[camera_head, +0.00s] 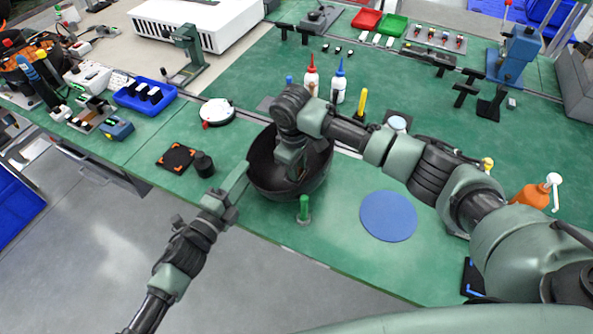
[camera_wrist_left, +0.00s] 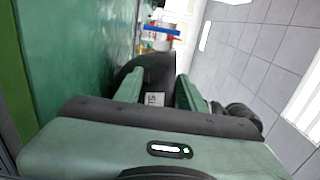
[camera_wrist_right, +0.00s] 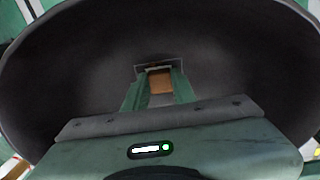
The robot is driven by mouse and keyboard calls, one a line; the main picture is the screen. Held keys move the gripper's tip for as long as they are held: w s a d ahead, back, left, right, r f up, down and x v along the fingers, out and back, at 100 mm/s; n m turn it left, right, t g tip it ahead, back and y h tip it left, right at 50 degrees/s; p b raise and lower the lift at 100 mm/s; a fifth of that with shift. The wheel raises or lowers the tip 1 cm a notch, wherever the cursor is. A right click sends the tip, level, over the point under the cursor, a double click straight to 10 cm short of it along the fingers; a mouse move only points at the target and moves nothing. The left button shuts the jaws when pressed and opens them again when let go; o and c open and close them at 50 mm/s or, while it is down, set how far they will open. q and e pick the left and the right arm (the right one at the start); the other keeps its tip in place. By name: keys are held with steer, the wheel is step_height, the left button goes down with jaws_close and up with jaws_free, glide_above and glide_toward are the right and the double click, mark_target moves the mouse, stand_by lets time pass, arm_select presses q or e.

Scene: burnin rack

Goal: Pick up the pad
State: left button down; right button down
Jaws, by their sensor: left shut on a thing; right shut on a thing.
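A large dark bowl (camera_head: 322,172) stands near the front edge of the green bench. My left gripper (camera_head: 243,172) is at the bowl's left rim. In the left wrist view its fingers (camera_wrist_left: 158,88) close on the dark bowl wall, with a small white label between them. My right gripper (camera_head: 291,172) reaches down into the bowl. In the right wrist view its fingers (camera_wrist_right: 158,85) are shut on a small orange-brown piece (camera_wrist_right: 160,81), which looks like a pad, with a grey edge beyond it. Its underside is hidden, so I cannot tell whether it touches the bowl floor.
A flat blue disc (camera_head: 388,216) lies right of the bowl. A green peg (camera_head: 304,209) stands in front of it. A black square with an orange ring (camera_head: 178,158) and a dark cylinder (camera_head: 204,164) are left. Bottles (camera_head: 338,84) stand behind. Clear bench lies between the disc and peg.

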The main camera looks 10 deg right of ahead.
step_height(320, 180, up, 10)
stand_by(0.6)
arm_select(q)
steer(key=c, duration=0.8)
jaws_free()
steer(key=shift+o, duration=0.2)
